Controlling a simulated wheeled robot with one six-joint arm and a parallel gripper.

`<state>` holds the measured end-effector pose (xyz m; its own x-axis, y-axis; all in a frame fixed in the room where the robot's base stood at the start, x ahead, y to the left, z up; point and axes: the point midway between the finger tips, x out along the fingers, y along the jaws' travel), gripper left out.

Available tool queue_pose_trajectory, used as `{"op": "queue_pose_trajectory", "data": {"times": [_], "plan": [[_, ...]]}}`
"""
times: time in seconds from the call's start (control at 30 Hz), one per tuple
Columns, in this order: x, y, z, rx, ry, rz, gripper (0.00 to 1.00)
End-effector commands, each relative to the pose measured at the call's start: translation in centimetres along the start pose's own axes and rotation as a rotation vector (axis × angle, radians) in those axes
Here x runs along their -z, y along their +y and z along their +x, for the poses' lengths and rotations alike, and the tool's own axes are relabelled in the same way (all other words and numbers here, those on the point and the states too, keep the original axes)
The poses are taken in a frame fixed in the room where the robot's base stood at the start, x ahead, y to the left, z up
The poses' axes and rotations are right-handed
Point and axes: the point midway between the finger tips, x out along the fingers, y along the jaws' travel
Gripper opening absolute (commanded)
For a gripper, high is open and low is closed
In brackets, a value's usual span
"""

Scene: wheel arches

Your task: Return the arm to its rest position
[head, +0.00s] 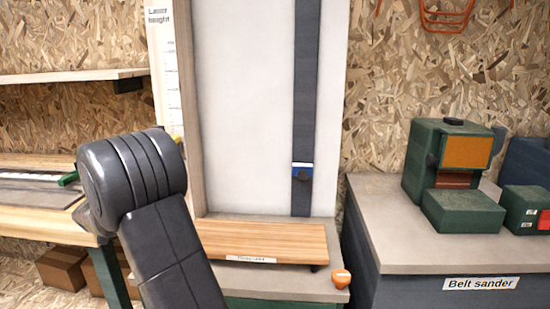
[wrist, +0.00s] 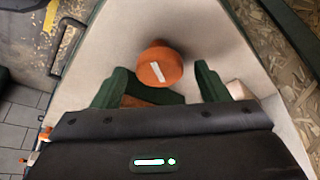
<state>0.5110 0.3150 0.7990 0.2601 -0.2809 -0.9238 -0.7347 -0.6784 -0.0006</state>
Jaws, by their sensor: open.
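In the wrist view my gripper (wrist: 162,78) is open, its two dark green fingers apart. A round orange knob with a white line (wrist: 158,70) shows between the fingertips in the picture, with clear space on both sides. I cannot tell how far beyond the fingers it is. My dark grey arm (head: 165,225) rises at the lower left of the head view, bent at a rounded joint. My gripper does not show in the head view. An orange knob (head: 341,279) there sits at the front right corner of the middle bench; it may be the same one.
A pale upright panel (head: 250,110) with a dark rail (head: 305,90) and blue slider (head: 302,171) stands behind a wooden board (head: 265,242). A green belt sander (head: 450,165) stands on the right bench (head: 400,235). A wall shelf (head: 60,77) and wooden workbench (head: 45,225) are left.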

Motion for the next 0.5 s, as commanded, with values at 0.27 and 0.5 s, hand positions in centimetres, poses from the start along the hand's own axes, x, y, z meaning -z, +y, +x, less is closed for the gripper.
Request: {"op": "queue_pose_trajectory", "data": {"times": [0.27, 0.5], "plan": [[0.02, 0.26, 0.33, 0.091, 0.0, -0.218, 0.68], [0.13, 0.41, 0.27, 0.169, 0.0, -0.409, 0.68]]}}
